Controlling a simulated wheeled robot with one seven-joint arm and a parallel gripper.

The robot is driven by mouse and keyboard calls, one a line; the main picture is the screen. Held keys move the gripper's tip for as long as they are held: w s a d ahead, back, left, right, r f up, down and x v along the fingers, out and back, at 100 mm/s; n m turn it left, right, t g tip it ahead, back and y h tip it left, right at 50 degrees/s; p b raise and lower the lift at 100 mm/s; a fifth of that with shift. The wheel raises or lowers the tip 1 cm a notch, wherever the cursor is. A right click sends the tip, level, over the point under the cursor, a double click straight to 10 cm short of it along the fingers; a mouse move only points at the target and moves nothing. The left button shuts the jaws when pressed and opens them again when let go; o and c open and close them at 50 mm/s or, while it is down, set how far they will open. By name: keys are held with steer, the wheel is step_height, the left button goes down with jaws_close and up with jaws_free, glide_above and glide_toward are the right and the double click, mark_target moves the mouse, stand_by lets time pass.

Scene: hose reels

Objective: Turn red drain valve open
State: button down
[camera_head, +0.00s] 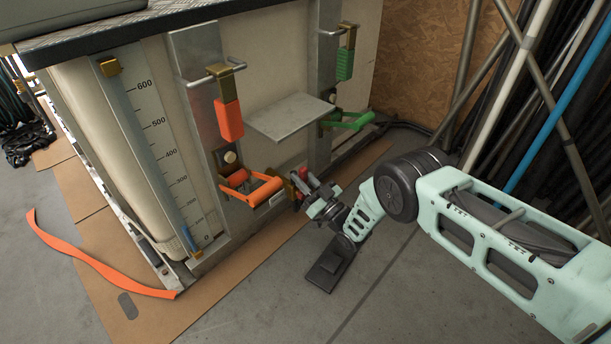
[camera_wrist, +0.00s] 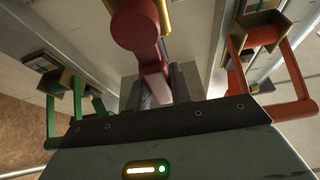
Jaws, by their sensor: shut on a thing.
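The red drain valve (camera_head: 303,174) sits low on the front of the pale tank, mostly hidden behind my gripper in the head view. In the wrist view the red valve (camera_wrist: 138,28) has a round hub with a yellow rim and a lever reaching down between my fingers. My gripper (camera_head: 308,188) is shut on this lever; its dark fingers (camera_wrist: 160,86) stand on either side of it in the wrist view. How far the lever is turned I cannot tell.
An orange handle (camera_head: 254,187) sticks out just left of the valve and a green handle (camera_head: 350,121) to the upper right. A grey shelf plate (camera_head: 291,117) is above. Pipes (camera_head: 545,95) lean at right. An orange strap (camera_head: 85,260) lies on the floor at left.

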steer(key=shift+s+a+f+n+g, duration=0.15)
steer(key=shift+s+n+g, duration=0.1)
steer(key=shift+n+g, duration=0.2)
steer(key=c, duration=1.2)
jaws_free()
steer(key=shift+t, duration=0.25)
steer(key=shift+c, duration=0.2)
steer(key=shift+s+d+p, duration=0.2)
steer(key=shift+d+p, duration=0.2)
steer(key=p+v, duration=0.4)
steer(key=v, duration=0.7)
steer(key=shift+f+p, duration=0.2)
steer(key=shift+p, duration=0.15)
